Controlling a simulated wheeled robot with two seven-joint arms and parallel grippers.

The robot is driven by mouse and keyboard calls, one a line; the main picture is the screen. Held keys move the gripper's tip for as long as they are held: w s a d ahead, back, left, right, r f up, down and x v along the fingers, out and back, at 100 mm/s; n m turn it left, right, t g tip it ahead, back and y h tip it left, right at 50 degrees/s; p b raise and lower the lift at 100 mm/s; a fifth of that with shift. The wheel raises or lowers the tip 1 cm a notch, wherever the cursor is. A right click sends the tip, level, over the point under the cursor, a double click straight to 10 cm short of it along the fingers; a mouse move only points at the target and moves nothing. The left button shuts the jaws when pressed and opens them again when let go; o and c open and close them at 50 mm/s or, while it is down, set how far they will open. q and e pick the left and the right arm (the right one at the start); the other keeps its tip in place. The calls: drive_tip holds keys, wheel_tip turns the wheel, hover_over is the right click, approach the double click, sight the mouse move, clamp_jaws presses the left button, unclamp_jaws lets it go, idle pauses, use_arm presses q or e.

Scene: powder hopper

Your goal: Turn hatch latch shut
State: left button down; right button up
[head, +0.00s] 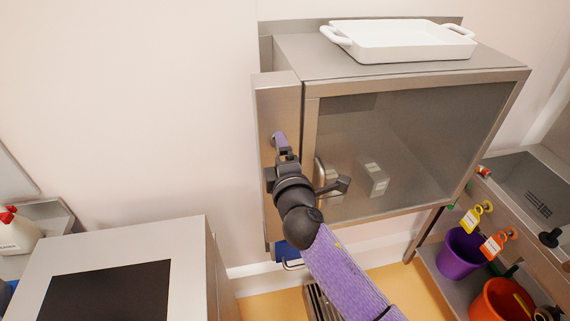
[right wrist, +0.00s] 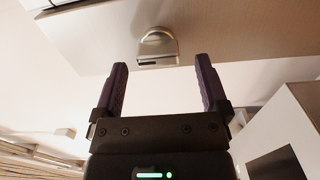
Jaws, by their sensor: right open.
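The hatch (head: 400,150) is a glass door in a metal frame on the steel cabinet; it looks closed. A steel panel (head: 265,105) stands along its left side. My right gripper (head: 279,141) is in front of this panel, its wrist hiding part of it. In the right wrist view the right gripper (right wrist: 162,85) is open and empty, its two dark fingers apart. A rounded metal fitting (right wrist: 158,45), perhaps the latch, is beyond and between the fingertips, apart from them. Its turn position is hard to tell. My left gripper is not in view.
A metal handle (head: 320,176) sits by the hatch's left edge, partly hidden. A white tray (head: 400,40) rests on the cabinet. A counter with a black plate (head: 108,292) is lower left. Purple (head: 460,254) and orange (head: 499,300) buckets are lower right.

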drive_tip(key=s+d, duration=0.1)
drive_tip(key=s, duration=0.6)
drive_tip(key=shift+s+d, duration=0.25)
drive_tip(key=shift+s, duration=0.15)
drive_tip(key=s+d+f+m+g+h+b, duration=0.1)
drive_tip(key=s+d+f+m+g+b, duration=0.2)
drive_tip(key=f, duration=1)
drive_tip(key=s+d+f+m+g+b, duration=0.2)
drive_tip(key=f+b, duration=0.3)
drive_tip(key=f, duration=0.8)
drive_tip(key=s+d+f+m+g+h+b, duration=0.1)
drive_tip(key=s+d+f+m+g+b, duration=0.2)
drive_tip(key=f, duration=1)
drive_tip(key=s+d+f+m+g+h+b, duration=0.15)
drive_tip(key=s+f+b, duration=0.25)
drive_tip(key=s+f, duration=0.4)
drive_tip(key=s+d+f+m+g+y+b, duration=0.1)
drive_tip(key=s+d+f+m+g+b, duration=0.15)
drive_tip(key=s+f, duration=0.45)
drive_tip(key=s+d+f+m+g+b, duration=0.2)
drive_tip(key=s+f+b, duration=0.1)
drive_tip(key=s+f, duration=0.3)
drive_tip(key=s+d+f+m+g+h+b, duration=0.1)
drive_tip(key=s+d+f+m+g+b, duration=0.1)
drive_tip(key=s+f, duration=0.5)
drive_tip(key=s+m+g+b, duration=0.1)
drive_tip(key=s, duration=0.3)
drive_tip(key=shift+d+m+b, duration=0.15)
drive_tip(key=shift+m+b, duration=0.15)
drive_tip(key=shift+b, duration=0.05)
